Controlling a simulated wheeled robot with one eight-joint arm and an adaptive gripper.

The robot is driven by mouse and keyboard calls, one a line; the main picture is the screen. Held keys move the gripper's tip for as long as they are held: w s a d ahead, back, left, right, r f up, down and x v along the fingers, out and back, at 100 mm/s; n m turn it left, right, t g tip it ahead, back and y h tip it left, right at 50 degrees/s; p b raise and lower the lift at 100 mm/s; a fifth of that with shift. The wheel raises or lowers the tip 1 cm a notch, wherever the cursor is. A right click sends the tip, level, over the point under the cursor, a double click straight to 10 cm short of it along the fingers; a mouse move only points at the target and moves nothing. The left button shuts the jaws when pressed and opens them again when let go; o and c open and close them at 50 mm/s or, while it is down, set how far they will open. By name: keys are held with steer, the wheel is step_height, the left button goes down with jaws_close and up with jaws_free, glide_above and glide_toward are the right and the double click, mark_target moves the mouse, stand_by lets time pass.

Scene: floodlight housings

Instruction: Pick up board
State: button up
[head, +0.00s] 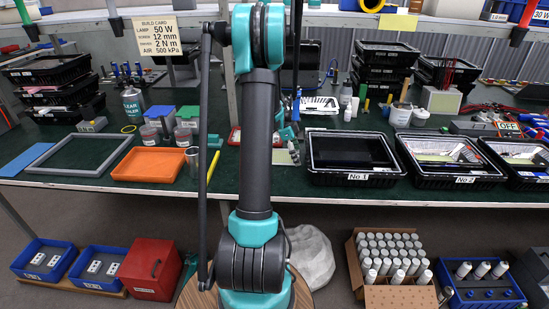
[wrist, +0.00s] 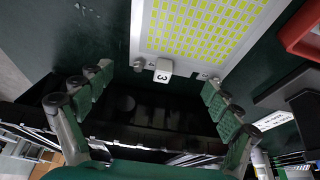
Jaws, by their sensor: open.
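A white board (wrist: 205,25) with rows of yellow pads lies at the top of the wrist view, its upper part cut off by the frame. A small white tag marked 3 (wrist: 164,70) sits at its near edge. My gripper (wrist: 157,84) is open, with its fingers spread to the left and right, short of the board's near edge.
A red-orange part (wrist: 300,32) lies right of the board. On the green bench are an orange tray (head: 149,165), a grey frame (head: 78,155) and black crates No 1 (head: 357,180) and No 2 (head: 466,181). Stacked crates stand behind. Boxes of cylinders (head: 395,297) stand below.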

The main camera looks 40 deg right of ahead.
steer(key=shift+c, duration=0.5)
steer(key=c, duration=2)
steer(key=shift+r, duration=0.2)
